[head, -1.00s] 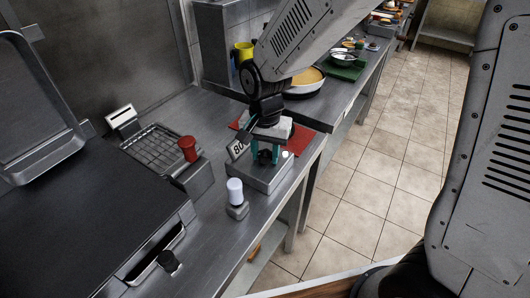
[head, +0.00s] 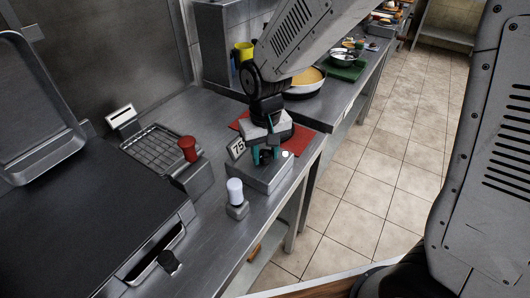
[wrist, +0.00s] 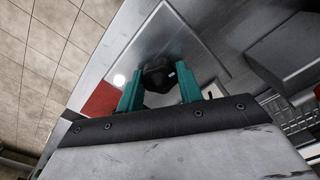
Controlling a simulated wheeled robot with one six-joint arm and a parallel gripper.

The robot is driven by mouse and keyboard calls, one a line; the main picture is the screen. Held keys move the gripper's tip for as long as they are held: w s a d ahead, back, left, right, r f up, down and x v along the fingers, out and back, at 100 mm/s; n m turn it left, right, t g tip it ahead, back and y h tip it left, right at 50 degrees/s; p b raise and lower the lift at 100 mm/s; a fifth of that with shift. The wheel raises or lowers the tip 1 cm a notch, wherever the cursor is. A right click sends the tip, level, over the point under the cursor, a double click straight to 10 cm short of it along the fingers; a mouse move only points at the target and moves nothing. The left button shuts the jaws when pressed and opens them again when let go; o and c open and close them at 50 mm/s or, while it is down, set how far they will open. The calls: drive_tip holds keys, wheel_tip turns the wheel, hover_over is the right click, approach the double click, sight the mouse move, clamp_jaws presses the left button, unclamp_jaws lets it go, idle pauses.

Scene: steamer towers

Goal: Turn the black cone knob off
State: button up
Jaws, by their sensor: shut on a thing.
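The black knob (wrist: 157,76) sits on top of a low metal box (head: 262,182) on the counter. My gripper (head: 266,157) points down over the box, with its teal fingers on either side of the knob. In the wrist view my gripper (wrist: 158,93) is shut on the knob, which shows a small white mark. The knob's cone shape is partly hidden by the fingers. A small sign (head: 237,148) behind the box reads 75.
A red knob (head: 188,149) on a grill unit and a white knob (head: 235,190) on a small block stand nearby. A red mat (head: 298,140) lies behind the box, with a pan (head: 305,82) beyond.

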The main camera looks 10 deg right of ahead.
drive_tip(key=n, duration=0.5)
drive_tip(key=shift+f+n, duration=0.1)
drive_tip(key=shift+n, duration=0.3)
drive_tip(key=n, duration=0.5)
drive_tip(key=shift+n, duration=0.4)
drive_tip(key=shift+s, duration=0.1)
drive_tip(key=o, duration=1)
drive_tip(key=shift+f, duration=0.1)
